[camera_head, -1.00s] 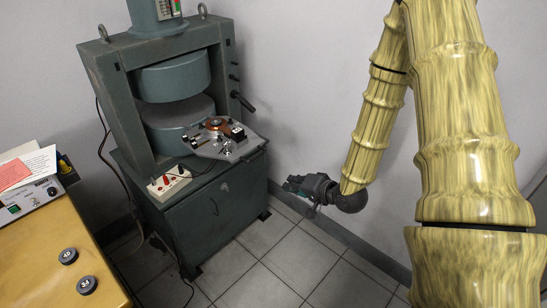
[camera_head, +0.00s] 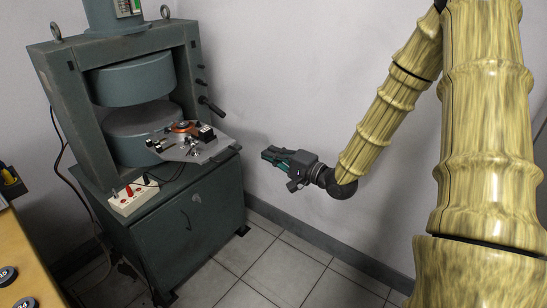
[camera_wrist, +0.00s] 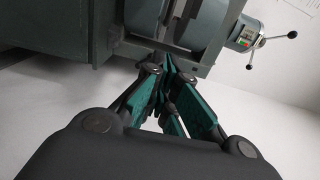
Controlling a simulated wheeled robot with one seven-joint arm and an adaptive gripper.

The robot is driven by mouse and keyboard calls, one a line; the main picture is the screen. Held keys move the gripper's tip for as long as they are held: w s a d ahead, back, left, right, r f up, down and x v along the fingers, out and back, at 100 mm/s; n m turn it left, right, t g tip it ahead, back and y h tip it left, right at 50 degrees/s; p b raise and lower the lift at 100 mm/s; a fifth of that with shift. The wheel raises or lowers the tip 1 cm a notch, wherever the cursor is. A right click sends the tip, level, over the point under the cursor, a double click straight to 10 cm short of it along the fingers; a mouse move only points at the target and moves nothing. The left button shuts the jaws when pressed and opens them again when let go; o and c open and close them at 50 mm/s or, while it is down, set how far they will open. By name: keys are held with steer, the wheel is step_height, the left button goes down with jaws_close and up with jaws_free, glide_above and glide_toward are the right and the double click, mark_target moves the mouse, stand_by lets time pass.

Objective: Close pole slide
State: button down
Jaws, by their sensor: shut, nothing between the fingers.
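The magnet (camera_head: 47,75) is a grey-green frame with two round poles, an upper pole (camera_head: 133,78) and a lower pole (camera_head: 140,127), with an open gap between them. A grey slide plate (camera_head: 203,150) carrying small black and copper parts sticks out of the gap to the right, over the cabinet edge. My gripper (camera_head: 268,155) is shut and empty, to the right of the slide and apart from it, pointing left. In the wrist view my green fingers (camera_wrist: 168,68) come together at their tips, with the magnet (camera_wrist: 150,22) beyond them.
The magnet stands on a green cabinet (camera_head: 190,225). A white socket strip (camera_head: 133,198) with cables lies at its front. A black handle (camera_head: 211,105) juts from the frame's right side. A wooden table (camera_head: 40,270) is at lower left. The tiled floor (camera_head: 285,265) at right is clear.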

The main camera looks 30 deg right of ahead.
steer(key=b+x, duration=0.2)
steer(key=x, duration=0.9)
